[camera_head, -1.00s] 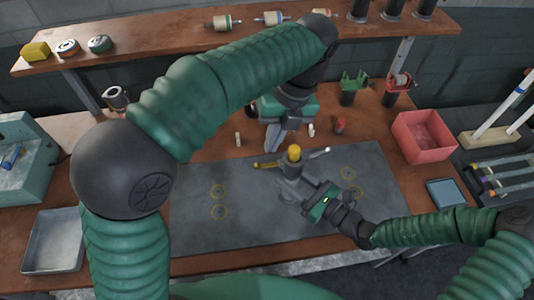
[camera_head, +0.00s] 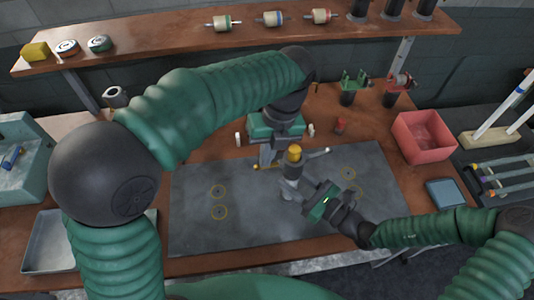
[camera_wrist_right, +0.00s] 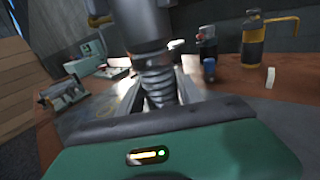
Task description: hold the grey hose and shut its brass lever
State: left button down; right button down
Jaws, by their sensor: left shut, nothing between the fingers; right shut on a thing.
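The grey hose (camera_head: 290,188) stands on the dark mat, and its ribbed body (camera_wrist_right: 160,85) shows between my right fingers in the wrist view. Above it is a grey fitting with a yellow cap (camera_head: 294,151). A brass lever (camera_head: 256,167) sticks out to the left of the fitting. A paler, silvery handle (camera_head: 320,152) points right. My right gripper (camera_head: 300,190) is shut on the grey hose from the right. My left gripper (camera_head: 268,160) points down, shut and empty, at the brass lever side. Its fingertips overlap the lever in the picture; I cannot tell whether they touch.
The dark mat (camera_head: 230,232) has open room with yellow ring marks. A red bin (camera_head: 424,138) stands at right, a metal tray (camera_head: 50,242) at left. A shelf (camera_head: 180,42) runs across the back.

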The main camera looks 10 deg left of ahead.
aim_at(258, 165)
pick_arm(q)
jog(key=shift+s+a+f+h, duration=0.1)
jog(key=shift+a+f+h, duration=0.05)
jog(key=shift+a+h, duration=0.2)
jog(key=shift+s+a+f, duration=0.15)
jog(key=shift+a+f, duration=0.1)
jog(key=shift+f, duration=0.2)
jog(key=shift+s+a+f+t+h, duration=0.1)
jog(key=shift+a+f+t+h, duration=0.1)
jog(key=shift+f+t+h, duration=0.45)
jog(key=shift+s+a+f, duration=0.1)
jog(key=shift+a+f, duration=0.05)
jog(key=shift+f, duration=1.2)
jog(key=shift+w+d+f+t+h, duration=0.15)
jog(key=shift+d+f+h, duration=0.25)
jog(key=shift+f, duration=0.2)
jog(key=shift+w+d+f+t+h, duration=0.1)
jog(key=shift+d+f+h, duration=0.15)
jog(key=shift+f+h, duration=0.3)
